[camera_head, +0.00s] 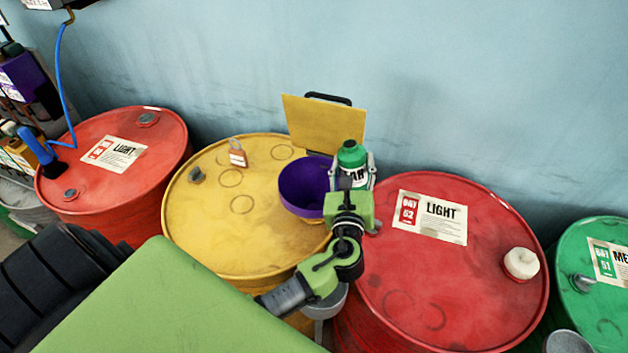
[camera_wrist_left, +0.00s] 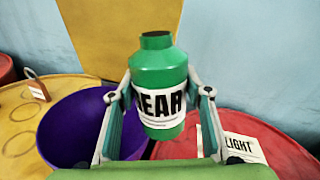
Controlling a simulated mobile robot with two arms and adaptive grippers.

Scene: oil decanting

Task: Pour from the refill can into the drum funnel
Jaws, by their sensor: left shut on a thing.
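My left gripper (camera_head: 354,174) is shut on the green refill can (camera_head: 352,154), which has a white label reading "EAR" in the left wrist view (camera_wrist_left: 160,70). The can is close to upright, its open dark mouth on top. It is held just right of the purple drum funnel (camera_head: 302,187), partly overlapping its right edge in the head view. The funnel sits on the yellow drum (camera_head: 215,245) and shows left of the can in the left wrist view (camera_wrist_left: 72,128). My right gripper is not in view.
A yellow plate (camera_head: 318,122) stands upright behind the funnel. A red drum (camera_head: 455,285) with a white cap (camera_head: 521,263) is at right, a green drum (camera_head: 600,320) beyond. Another red drum (camera_head: 110,185) is at left.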

